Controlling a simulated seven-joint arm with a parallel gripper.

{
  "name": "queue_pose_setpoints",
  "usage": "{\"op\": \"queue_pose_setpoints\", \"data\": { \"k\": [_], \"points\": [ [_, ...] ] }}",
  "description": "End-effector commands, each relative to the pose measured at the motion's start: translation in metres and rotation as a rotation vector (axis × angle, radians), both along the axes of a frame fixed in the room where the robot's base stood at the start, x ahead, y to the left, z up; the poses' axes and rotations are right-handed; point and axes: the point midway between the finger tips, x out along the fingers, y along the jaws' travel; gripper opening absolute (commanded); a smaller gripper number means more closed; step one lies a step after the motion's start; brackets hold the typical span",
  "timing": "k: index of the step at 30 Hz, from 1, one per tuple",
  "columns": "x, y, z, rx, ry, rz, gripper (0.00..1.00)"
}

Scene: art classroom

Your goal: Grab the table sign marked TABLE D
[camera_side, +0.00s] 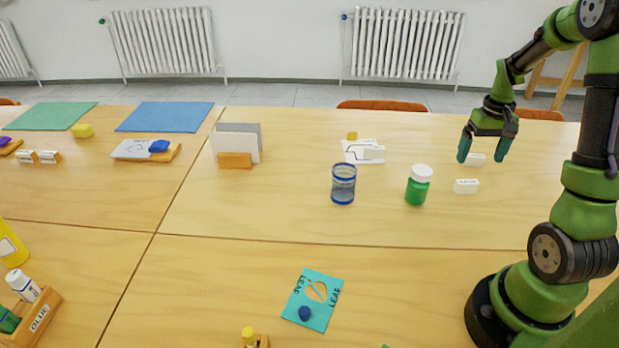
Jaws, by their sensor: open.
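No marking TABLE D is readable in the side view. A white upright card (237,141) stands at the back left of centre, with a grey panel behind it and an orange-brown block (235,160) at its foot. I cannot tell whether it is the table sign. My gripper (482,157) is open, fingers pointing down, at the right, far from that card. A small white block (475,160) with faint print shows between the fingers, on the table. I cannot tell its depth relative to them. A similar white block (466,186) lies in front of it.
A green jar with a white lid (418,186) and a blue-rimmed glass jar (343,185) stand left of the gripper. White papers (358,153) lie behind them. A teal LEAF card (314,299) lies in front.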

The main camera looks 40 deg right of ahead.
Motion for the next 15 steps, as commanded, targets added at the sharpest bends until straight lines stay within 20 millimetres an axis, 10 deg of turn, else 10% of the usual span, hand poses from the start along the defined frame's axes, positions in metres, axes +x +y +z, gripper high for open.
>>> {"op": "queue_pose_setpoints", "data": {
  "k": [15],
  "points": [
    [0.003,0.005,-0.063,0.003,0.002,-0.001,0.94]
  ]
}}
